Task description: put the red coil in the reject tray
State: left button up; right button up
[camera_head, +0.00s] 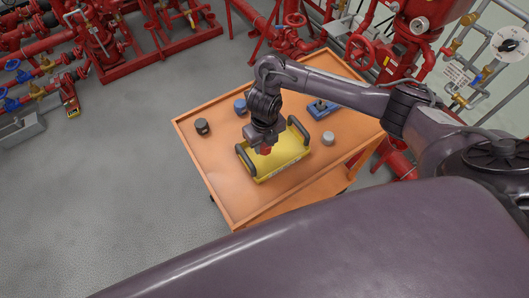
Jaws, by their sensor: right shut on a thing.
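My right gripper (264,148) reaches down over the orange table and is shut on the red coil (266,151). Only a small part of the red coil shows below the fingers. Directly beneath is a yellow tray (285,163) with two dark handles, which appears to be the reject tray. The coil shows against the tray's inside; I cannot tell whether it touches the tray floor. My left gripper is not in view.
On the orange table (205,160) stand a black cylinder (202,126), a blue cylinder (240,106), a grey cylinder (328,138) and a blue block-like fixture (322,109). Red pipework (105,40) and valves line the back. The grey floor at left is mostly clear.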

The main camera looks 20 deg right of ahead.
aim_at(265, 150)
jog(key=shift+f, duration=2.1)
jog(key=shift+f+b, duration=0.2)
jog(key=shift+b, duration=0.2)
jog(key=o, duration=1.2)
jog(key=shift+r, duration=0.15)
